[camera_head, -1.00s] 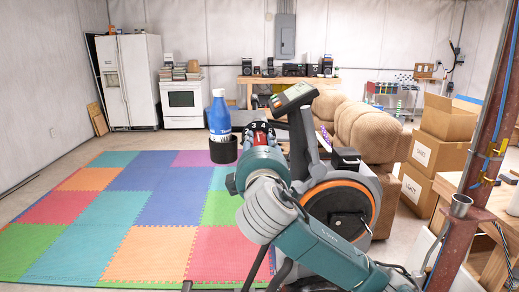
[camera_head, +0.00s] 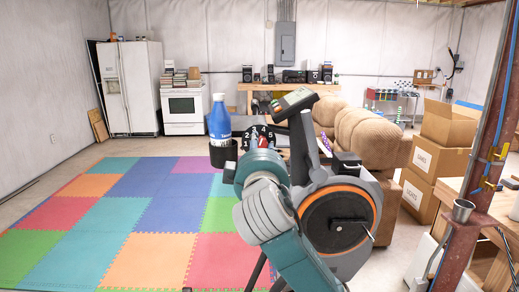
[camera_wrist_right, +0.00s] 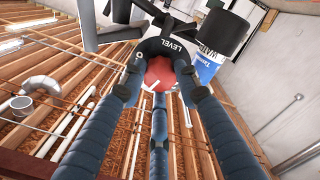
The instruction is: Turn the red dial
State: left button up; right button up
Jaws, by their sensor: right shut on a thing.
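The red dial (camera_wrist_right: 160,74) shows in the right wrist view, in a black housing marked LEVEL (camera_wrist_right: 178,48). My right gripper (camera_wrist_right: 160,88) has its dark padded fingers closed around the dial from both sides. In the head view, the numbered dial housing (camera_head: 249,134) sits on the exercise bike (camera_head: 340,215), left of its console. My right gripper and wrist (camera_head: 262,165) are in front of the housing and hide most of the dial. My left gripper is in neither view.
A blue bottle (camera_head: 219,118) stands in a black cup holder (camera_head: 222,156) left of the dial. The bike's console (camera_head: 296,100) is close on the right. A brown recliner (camera_head: 370,140) and cardboard boxes (camera_head: 435,160) stand farther right. Coloured floor mats (camera_head: 150,240) lie clear on the left.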

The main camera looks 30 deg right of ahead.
jog(key=shift+f, duration=0.2)
jog(key=shift+c, duration=0.2)
jog(key=o, duration=1.2)
jog(key=shift+r, duration=0.1)
jog(key=v, duration=0.7)
jog(key=shift+s+a, duration=0.2)
jog(key=shift+s, duration=0.05)
